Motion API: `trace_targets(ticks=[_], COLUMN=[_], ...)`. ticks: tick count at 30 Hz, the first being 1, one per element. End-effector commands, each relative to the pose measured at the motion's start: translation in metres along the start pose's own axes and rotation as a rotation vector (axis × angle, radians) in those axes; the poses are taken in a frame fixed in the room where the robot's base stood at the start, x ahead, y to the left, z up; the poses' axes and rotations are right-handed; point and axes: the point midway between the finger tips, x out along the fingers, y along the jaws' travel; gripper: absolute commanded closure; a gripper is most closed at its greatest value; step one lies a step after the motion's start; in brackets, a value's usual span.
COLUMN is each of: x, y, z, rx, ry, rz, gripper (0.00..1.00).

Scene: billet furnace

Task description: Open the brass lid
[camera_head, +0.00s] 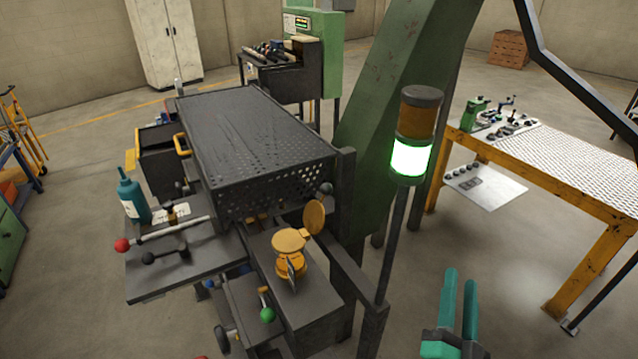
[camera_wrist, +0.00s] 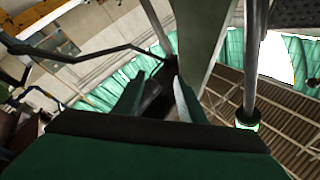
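A small brass pot (camera_head: 290,262) stands on a dark metal block at the front of the machine. A flat brass disc (camera_head: 291,240) lies across its top, and a second round brass disc (camera_head: 314,216) stands nearly upright just behind and right of it. I cannot tell for sure which disc is the lid. My gripper (camera_head: 460,279) has teal fingers, parted and empty, at the lower right, well apart from the pot. In the wrist view my gripper (camera_wrist: 156,90) points at the green frame and roof; no brass shows there.
A red-knobbed lever (camera_head: 123,245), a green-knobbed lever (camera_head: 267,314) and a teal bottle (camera_head: 131,198) are nearby. A yellow-legged table (camera_head: 560,160) stands right.

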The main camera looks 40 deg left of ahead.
Motion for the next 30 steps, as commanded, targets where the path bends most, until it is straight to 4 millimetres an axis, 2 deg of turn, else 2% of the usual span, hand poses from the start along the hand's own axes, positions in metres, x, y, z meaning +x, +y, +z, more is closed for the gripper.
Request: trace_targets(ticks=[1, 6, 13, 18, 21, 30], x=[0.018, 0.061, 0.097, 0.103, 0.101, 0.087], y=[-0.015, -0.067, -0.149, -0.212, -0.238, -0.290], z=[-0.016, -0.063, -0.136, -0.190, -0.214, -0.260], rx=[0.018, 0.082, 0.143, 0.166, 0.170, 0.166], ry=[0.016, 0.045, 0.079, 0.099, 0.108, 0.125], rz=[-0.048, -0.209, -0.455, -0.642, -0.726, -0.895], gripper=[0.63, 0.63, 0.63, 0.63, 0.63, 0.63])
